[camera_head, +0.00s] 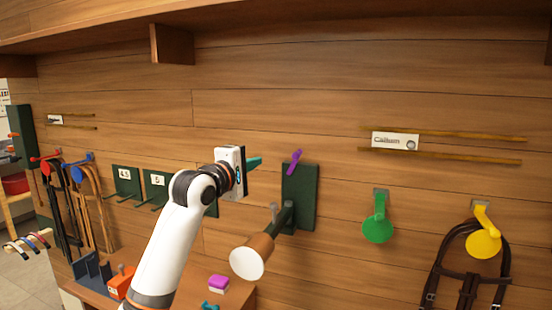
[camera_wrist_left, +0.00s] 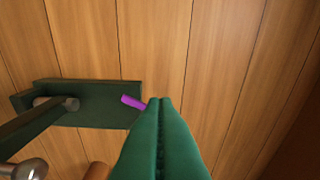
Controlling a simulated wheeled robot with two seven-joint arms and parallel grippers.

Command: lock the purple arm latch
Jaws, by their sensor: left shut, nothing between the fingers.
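The purple arm latch (camera_head: 294,161) is a small purple lever at the top of a dark green wall plate (camera_head: 309,197). It stands tilted, its upper end leaning right. In the left wrist view the purple latch (camera_wrist_left: 133,102) lies at the end of the green plate (camera_wrist_left: 95,108), just left of my fingertips. My left gripper (camera_head: 256,162), with green fingers, is left of the latch in the head view, with a gap between them. In the left wrist view the fingers (camera_wrist_left: 160,102) are shut together and empty. My right gripper is not in view.
A saddle arm with a brown, white-ended roll (camera_head: 248,262) juts out below the plate. A green holder (camera_head: 377,228) and a yellow holder (camera_head: 484,242) with a bridle hang to the right. The wall above the latch is clear.

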